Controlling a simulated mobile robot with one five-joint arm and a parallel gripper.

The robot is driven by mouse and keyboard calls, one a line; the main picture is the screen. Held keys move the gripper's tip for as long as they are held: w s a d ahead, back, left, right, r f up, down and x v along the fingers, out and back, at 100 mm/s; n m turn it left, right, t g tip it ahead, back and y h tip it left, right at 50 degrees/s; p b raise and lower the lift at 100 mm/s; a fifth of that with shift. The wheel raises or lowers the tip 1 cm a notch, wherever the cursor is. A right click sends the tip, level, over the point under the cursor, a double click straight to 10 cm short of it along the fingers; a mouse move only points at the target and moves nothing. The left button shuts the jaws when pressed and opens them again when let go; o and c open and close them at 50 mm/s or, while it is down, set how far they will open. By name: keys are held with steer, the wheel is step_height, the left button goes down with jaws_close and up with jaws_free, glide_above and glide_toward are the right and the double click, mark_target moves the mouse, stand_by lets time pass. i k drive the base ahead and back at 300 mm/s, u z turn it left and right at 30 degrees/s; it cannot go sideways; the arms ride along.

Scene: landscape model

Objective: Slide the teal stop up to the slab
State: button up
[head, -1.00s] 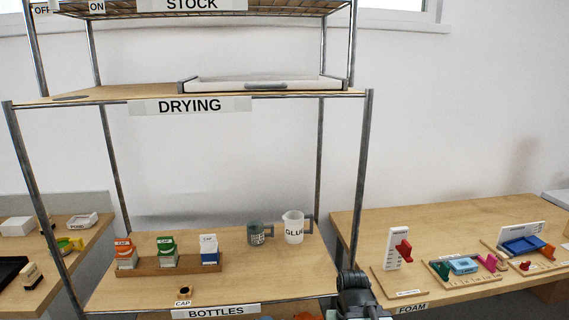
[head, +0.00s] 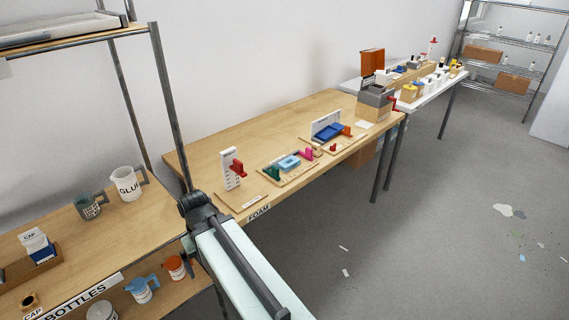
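The teal stop (head: 272,173) is a small dark teal-green piece at the left end of a wooden board on the foam table. The slab (head: 289,163) is a light blue block with a hollow top, just right of the stop on the same board. Any gap between them is too small to judge from here. A pink piece (head: 306,153) stands at the slab's right. My arm reaches up from the bottom of the picture to a dark joint left of the board. My gripper's fingers are not visible.
A white gauge with a red slider (head: 237,168) stands left of the board. A blue tray with an orange piece (head: 346,130) is at its right. A metal shelf post (head: 170,110) rises at the left. The table behind is clear. Open floor lies in front.

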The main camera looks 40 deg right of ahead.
mark_target(275, 172)
steer(key=u, duration=1.2)
steer(key=k, duration=1.25)
steer(key=z, duration=0.35)
steer(key=i, duration=0.95)
